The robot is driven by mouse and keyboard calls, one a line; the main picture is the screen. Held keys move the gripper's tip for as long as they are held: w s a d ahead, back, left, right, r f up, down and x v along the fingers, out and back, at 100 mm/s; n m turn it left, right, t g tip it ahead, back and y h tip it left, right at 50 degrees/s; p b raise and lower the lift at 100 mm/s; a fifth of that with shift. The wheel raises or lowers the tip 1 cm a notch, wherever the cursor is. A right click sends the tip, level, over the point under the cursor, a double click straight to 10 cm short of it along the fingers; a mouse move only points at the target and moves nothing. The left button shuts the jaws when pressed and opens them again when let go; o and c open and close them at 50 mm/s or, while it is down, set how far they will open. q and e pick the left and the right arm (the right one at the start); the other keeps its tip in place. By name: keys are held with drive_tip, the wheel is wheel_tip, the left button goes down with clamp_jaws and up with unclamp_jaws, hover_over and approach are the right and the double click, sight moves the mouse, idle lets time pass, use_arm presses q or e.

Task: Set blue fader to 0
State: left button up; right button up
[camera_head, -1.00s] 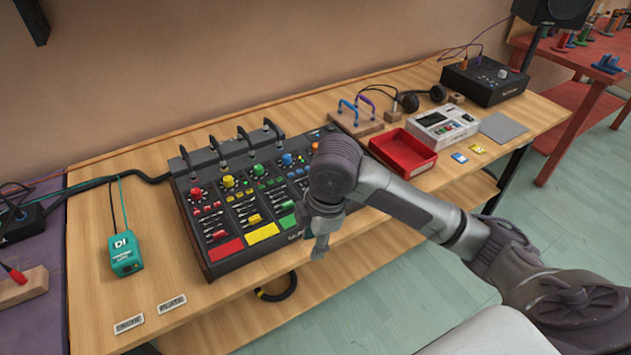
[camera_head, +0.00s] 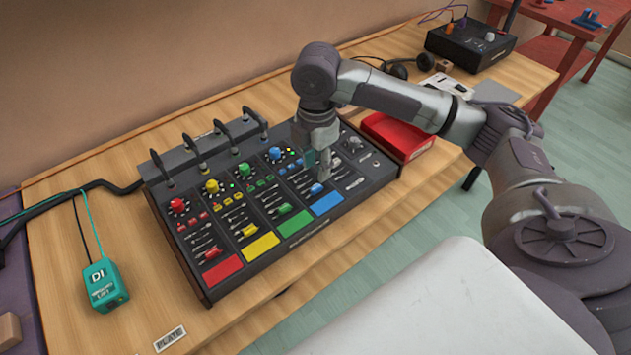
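The mixer (camera_head: 215,282) stands on the wooden table with red, yellow, green and blue channel strips. The blue strip ends at the front in a blue pad (camera_head: 328,203) and has a blue knob (camera_head: 275,153) near its back. My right gripper (camera_head: 322,177) points down over the blue strip, just behind the blue pad. My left gripper is out of view.
A row of dark clamps (camera_head: 210,145) stands along the mixer's back edge. A teal DI box (camera_head: 105,287) sits to the left with cables. A red tray (camera_head: 397,135) is close to the mixer's right side, partly behind my arm.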

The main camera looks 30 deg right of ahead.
sight(316, 187)
wheel_tip(316, 187, down, 6)
drive_tip(key=shift+r, duration=0.25)
drive_tip(key=shift+f, duration=0.4)
clamp_jaws()
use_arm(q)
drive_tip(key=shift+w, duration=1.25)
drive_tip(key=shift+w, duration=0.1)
